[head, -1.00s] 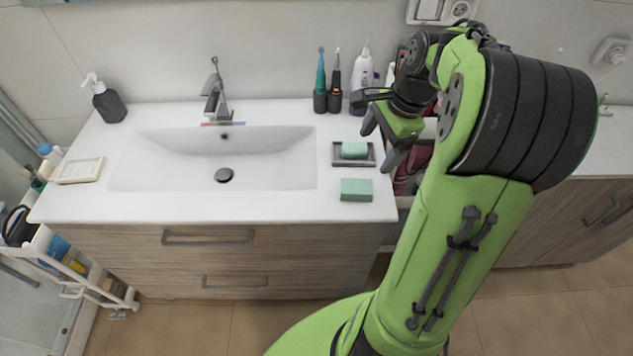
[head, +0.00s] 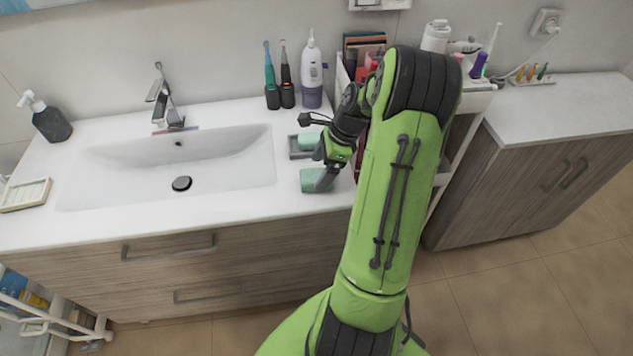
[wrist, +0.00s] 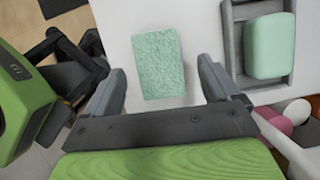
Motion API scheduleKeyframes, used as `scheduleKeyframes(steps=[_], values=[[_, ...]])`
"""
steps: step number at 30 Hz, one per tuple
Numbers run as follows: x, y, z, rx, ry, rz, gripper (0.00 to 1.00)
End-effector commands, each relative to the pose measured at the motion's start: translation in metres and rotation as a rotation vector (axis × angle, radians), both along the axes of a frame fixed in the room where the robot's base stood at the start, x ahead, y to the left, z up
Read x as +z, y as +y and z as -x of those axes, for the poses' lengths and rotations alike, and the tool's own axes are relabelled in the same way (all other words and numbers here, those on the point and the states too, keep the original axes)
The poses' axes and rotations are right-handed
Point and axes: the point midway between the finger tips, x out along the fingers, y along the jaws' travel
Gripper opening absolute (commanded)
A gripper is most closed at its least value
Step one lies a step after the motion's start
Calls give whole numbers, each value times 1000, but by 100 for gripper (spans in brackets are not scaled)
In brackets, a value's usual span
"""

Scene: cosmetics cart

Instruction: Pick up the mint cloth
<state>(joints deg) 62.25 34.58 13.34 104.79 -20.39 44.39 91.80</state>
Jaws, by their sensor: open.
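The mint cloth (head: 314,180) is a small folded rectangle lying flat on the white counter, near its front right edge. In the wrist view the mint cloth (wrist: 158,64) shows a rough, textured top and lies ahead of and between my fingers. My gripper (head: 325,172) is over the cloth in the head view and partly covers it. In the wrist view my gripper (wrist: 160,88) has its two fingers spread wide, with nothing between them but counter and the near part of the cloth. I cannot tell its exact height above the counter.
A grey dish (wrist: 232,45) with a smooth mint soap bar (wrist: 270,46) lies right beside the cloth in the wrist view. The sink basin (head: 225,170) is to the left. Two toothbrushes (head: 279,90) and a white bottle (head: 312,75) stand behind. A cart (head: 455,125) stands at the right.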

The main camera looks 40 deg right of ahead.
Motion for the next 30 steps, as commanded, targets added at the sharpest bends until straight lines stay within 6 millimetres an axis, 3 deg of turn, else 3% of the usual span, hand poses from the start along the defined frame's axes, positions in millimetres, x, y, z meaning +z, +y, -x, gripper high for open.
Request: scheduleKeyframes(steps=[1, 4, 12, 23, 30], values=[[-14, 5, -1, 3, 2, -4, 89], [-27, 9, -5, 3, 1, -2, 89], [-30, 10, -6, 2, 0, 0, 88], [-29, 10, -6, 2, 0, 0, 34], [-25, 10, -6, 1, -1, 1, 34]])
